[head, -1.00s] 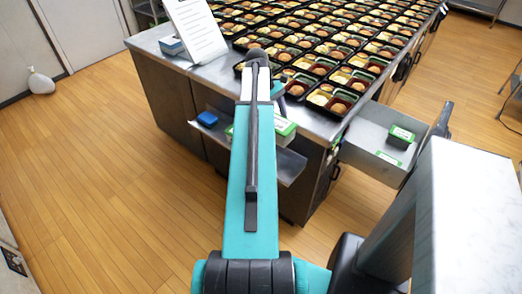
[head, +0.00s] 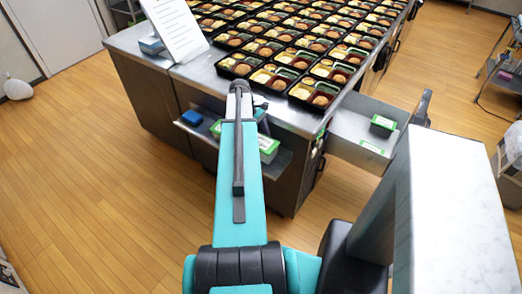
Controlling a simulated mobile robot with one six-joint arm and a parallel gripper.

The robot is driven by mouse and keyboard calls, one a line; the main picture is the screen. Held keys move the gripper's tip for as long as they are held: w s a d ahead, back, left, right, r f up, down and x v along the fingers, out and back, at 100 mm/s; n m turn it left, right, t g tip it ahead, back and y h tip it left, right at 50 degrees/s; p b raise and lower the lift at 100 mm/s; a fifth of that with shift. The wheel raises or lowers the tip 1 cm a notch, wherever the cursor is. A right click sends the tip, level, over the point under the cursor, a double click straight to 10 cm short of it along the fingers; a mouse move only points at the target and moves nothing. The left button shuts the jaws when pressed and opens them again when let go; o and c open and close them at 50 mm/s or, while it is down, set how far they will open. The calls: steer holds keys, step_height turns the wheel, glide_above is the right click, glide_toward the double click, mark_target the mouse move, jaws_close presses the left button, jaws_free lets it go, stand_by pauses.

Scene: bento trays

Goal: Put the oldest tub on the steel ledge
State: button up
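The steel ledge (head: 278,166) juts from the front of the counter, below its top. A white tub with a green label or lid (head: 268,146) is on it, partly hidden behind my teal arm. A blue item (head: 192,117) lies at the ledge's left end. A tub with a green top and white label (head: 382,125) stands in the open steel drawer (head: 345,125) at right. I cannot read any dates.
The counter (head: 205,75) carries rows of black bento trays (head: 235,67), a tilted paper sign (head: 175,28) and a small blue box (head: 151,45). The drawer sticks out into the room. Wooden floor (head: 110,190) is free at left. A rack stands far right.

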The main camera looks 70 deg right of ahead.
steer(key=shift+f, duration=0.35)
steer(key=shift+f+p, duration=0.4)
steer(key=shift+f, duration=1.55)
steer(key=shift+f, duration=0.1)
steer(key=o, duration=1)
steer(key=shift+b+v, duration=1.25)
steer(key=shift+v, duration=4.85)
steer(key=shift+s, duration=0.1)
